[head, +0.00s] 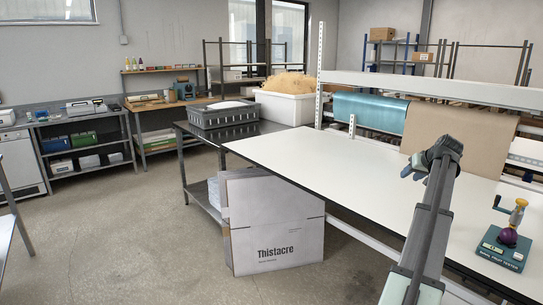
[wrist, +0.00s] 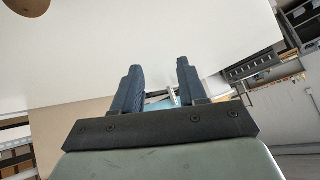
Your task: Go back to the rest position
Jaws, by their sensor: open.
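My gripper (head: 412,174) is above the right part of the white-topped workbench (head: 320,180), in front of the hanging brown paper (head: 450,135). Its fingers point to the left in the head view. In the wrist view the two dark fingers (wrist: 158,66) stand apart with nothing between them, so my gripper is open and empty. The white bench top (wrist: 160,35) shows beyond the fingertips there.
A small tester with a purple part (head: 508,238) stands at the bench's right front. A teal roll (head: 368,112) hangs behind. A dark crate (head: 222,114) and a white bin (head: 285,106) stand back left; a Thistacre carton (head: 278,240) is below. The bench's middle is clear.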

